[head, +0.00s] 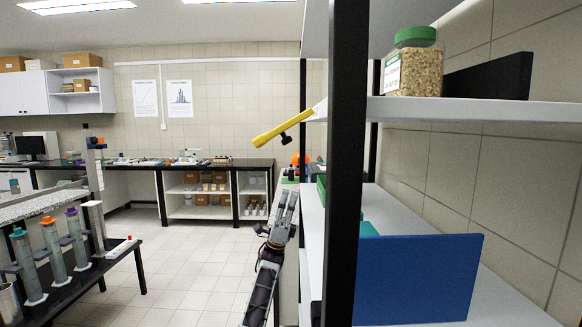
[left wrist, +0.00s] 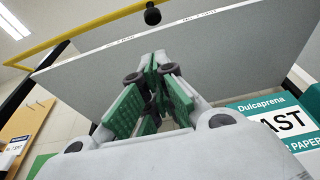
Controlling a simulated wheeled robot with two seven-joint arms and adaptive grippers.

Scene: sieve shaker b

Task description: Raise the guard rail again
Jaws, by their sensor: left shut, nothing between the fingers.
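The yellow guard rail (head: 283,128) shows in the head view left of the dark shelf post, sloping up to the right, with a black knob (head: 286,139) under it. Its right end is cut off near the post. In the left wrist view the yellow rail (left wrist: 105,31) crosses the top along a grey shelf board, with the black knob (left wrist: 152,16) at the top edge. My left gripper (head: 290,197) is shut and empty, below the rail and apart from it, pointing up. Its green-padded fingers (left wrist: 148,98) show under the board in the wrist view. My right gripper is out of view.
The dark shelf post (head: 344,170) stands just right of my left gripper. An upper shelf (head: 480,110) holds a green-lidded jar (head: 414,65). A blue panel (head: 415,279) stands on the lower shelf. A bench with tubes (head: 100,270) is at left; floor between is clear.

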